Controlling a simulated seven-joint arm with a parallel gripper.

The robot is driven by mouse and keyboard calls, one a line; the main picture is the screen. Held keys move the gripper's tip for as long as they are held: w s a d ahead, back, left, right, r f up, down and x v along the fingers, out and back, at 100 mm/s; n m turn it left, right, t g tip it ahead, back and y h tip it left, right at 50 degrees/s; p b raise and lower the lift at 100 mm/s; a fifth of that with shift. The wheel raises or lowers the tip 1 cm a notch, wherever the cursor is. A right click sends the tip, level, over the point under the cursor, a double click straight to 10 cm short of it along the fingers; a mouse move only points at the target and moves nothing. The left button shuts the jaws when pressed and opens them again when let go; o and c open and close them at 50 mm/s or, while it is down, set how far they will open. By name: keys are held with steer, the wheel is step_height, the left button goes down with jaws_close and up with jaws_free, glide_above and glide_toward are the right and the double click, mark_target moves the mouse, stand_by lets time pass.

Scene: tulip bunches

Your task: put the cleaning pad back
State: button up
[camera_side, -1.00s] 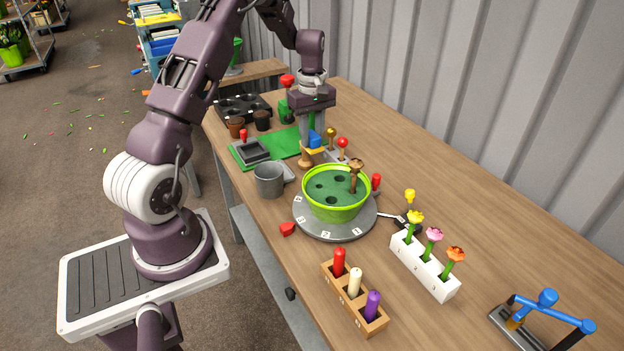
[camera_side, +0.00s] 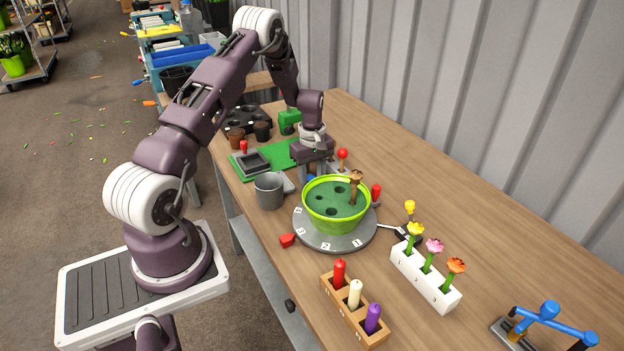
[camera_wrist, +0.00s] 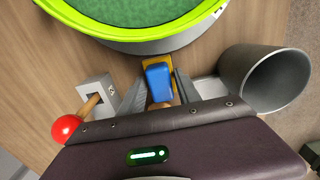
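The cleaning pad, with a blue grip (camera_wrist: 158,80) and a yellow base (camera_wrist: 151,61), is between my gripper's fingers (camera_wrist: 160,88) in the wrist view. The fingers lie against the sides of the blue grip. In the side view my gripper (camera_side: 311,172) is low over the table behind the green bowl, and only a bit of the blue grip (camera_side: 311,179) shows beneath it. Whether the pad touches the surface below is hidden. A pale flat tray (camera_wrist: 209,88) lies to the right of the fingers, beside the grey bucket (camera_wrist: 262,80).
The green bowl (camera_side: 337,213) on its grey turntable (camera_side: 336,240) is close in front. The bucket also shows in the side view (camera_side: 269,191).

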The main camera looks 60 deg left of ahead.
steer(key=shift+o, duration=0.4)
step_height(320, 180, up, 14)
steer(key=d, duration=0.1)
steer(key=s+d+r+m+t, duration=0.1)
steer(key=s+d+r+m, duration=0.1)
steer(key=d+r+m, duration=0.35)
steer(key=s+d+r+m+t, duration=0.1)
steer(key=s+d+r+m, duration=0.15)
steer(key=d+r, duration=0.65)
steer(key=s+d+r+m+t, duration=0.1)
steer(key=s+d+m, duration=0.4)
steer(key=s, duration=0.5)
steer(key=s+d+r+m+t, duration=0.2)
steer(key=s+d+m, duration=0.3)
steer(key=s, duration=0.5)
steer(key=d, duration=0.2)
steer(key=shift+d+t, duration=0.3)
steer(key=shift+d, duration=0.05)
steer(key=shift+r, duration=0.1)
